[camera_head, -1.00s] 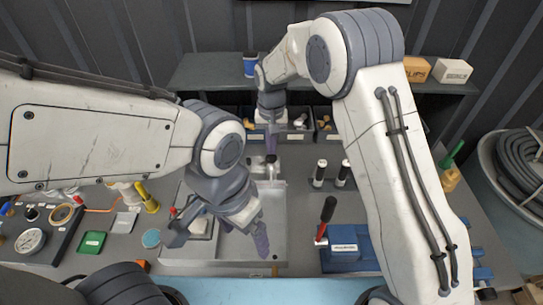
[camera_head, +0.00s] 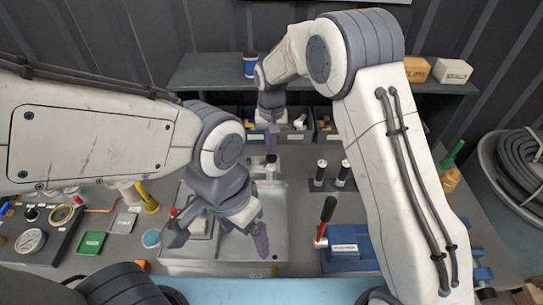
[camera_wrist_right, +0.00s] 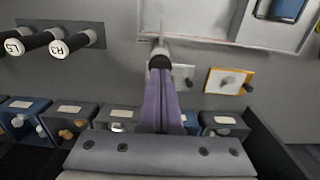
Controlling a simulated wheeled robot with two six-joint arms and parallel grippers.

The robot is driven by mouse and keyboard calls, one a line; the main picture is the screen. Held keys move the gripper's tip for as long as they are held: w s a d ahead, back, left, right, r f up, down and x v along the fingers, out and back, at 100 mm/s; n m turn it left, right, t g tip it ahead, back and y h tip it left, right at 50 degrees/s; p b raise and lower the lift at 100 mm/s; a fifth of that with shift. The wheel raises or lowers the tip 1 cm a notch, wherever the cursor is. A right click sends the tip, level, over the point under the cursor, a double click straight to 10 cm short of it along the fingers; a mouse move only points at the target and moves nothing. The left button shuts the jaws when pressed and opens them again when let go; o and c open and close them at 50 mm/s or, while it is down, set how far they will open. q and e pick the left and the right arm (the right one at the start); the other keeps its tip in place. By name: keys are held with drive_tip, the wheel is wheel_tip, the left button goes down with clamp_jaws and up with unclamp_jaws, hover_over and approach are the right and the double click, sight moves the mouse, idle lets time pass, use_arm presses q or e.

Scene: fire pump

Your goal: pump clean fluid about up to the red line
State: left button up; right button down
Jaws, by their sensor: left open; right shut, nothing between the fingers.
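A blue box (camera_head: 345,258) with a pale label stands right of the metal tray (camera_head: 272,225). A red lever with a black grip (camera_head: 328,210) rises from its left side, tilted. My left gripper (camera_head: 217,238) is open over the tray; its fingers are apart and its arm hides part of the tray. My right gripper (camera_head: 271,140) is shut and empty at the tray's back edge. In the right wrist view its purple fingers (camera_wrist_right: 163,105) end close to a black knob on a post (camera_wrist_right: 159,60); I cannot tell whether they touch. No red line can be made out.
Labelled bins (camera_head: 325,125) line the back under a shelf (camera_head: 330,85). A gauge panel (camera_head: 35,235) and a green pad (camera_head: 90,243) lie at left, a hose tub (camera_head: 505,165) at right.

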sight(271, 157)
drive_tip(key=shift+f, duration=0.1)
idle(0.4)
drive_tip(key=shift+f+b, duration=1.15)
drive_tip(key=shift+f, duration=0.75)
drive_tip(key=shift+r+p, duration=1.25)
drive_tip(key=shift+r, duration=0.35)
drive_tip(key=shift+f, duration=0.2)
